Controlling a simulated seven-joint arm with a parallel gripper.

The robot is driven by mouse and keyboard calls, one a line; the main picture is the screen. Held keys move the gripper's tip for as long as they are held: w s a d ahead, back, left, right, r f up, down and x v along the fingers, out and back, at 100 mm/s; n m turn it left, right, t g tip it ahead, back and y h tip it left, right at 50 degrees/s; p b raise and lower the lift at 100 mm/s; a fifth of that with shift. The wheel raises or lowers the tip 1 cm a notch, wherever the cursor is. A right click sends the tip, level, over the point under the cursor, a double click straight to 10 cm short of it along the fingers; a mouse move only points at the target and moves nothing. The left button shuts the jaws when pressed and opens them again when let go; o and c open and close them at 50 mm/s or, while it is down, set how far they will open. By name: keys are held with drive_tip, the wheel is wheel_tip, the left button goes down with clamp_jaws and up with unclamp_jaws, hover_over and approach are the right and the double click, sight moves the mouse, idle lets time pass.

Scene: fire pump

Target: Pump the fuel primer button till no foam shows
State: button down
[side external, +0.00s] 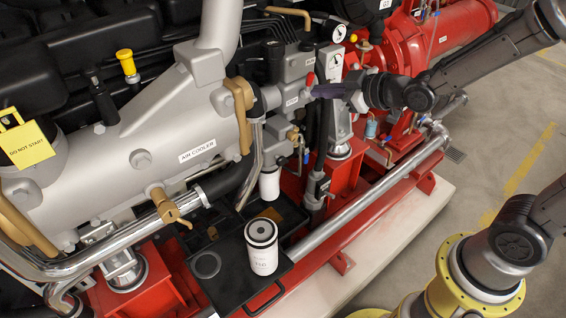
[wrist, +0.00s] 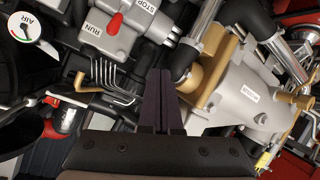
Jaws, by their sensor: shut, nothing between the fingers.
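My gripper (side external: 318,91) is shut and empty. Its dark fingers point left at a grey control box (side external: 293,92) with a red lever (side external: 310,78). In the wrist view the closed fingertips (wrist: 159,73) stand below that box (wrist: 125,38), which is marked RUN and STOP and has a red knob (wrist: 115,23). I cannot tell whether the fingers touch anything. I cannot make out the fuel primer button or any foam for certain. A white filter (side external: 269,184) hangs under a fitting below the box.
A loose white filter (side external: 262,256) stands on a black tray (side external: 222,291) at the front. The silver air cooler (side external: 170,160) fills the left, with a yellow DO NOT START tag (side external: 25,143). Several hex keys (wrist: 110,82) and an AIR gauge (wrist: 24,29) show in the wrist view.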

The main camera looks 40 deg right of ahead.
wheel_tip(320, 180, down, 12)
drive_tip(key=w+a+n+g+y, duration=0.1)
drive_tip(key=w+a, duration=0.1)
drive_tip(key=g, duration=0.3)
approach(281, 161)
drive_tip(key=s+a+f, duration=0.1)
drive_tip(key=s+f, duration=0.5)
drive_tip(key=shift+a+f, duration=0.15)
drive_tip(key=shift+f, duration=0.15)
drive_tip(key=shift+w, duration=0.1)
drive_tip(key=w, duration=0.8)
drive_tip(key=shift+w, duration=0.3)
drive_tip(key=shift+w, duration=0.1)
idle(0.7)
drive_tip(key=shift+w, duration=0.3)
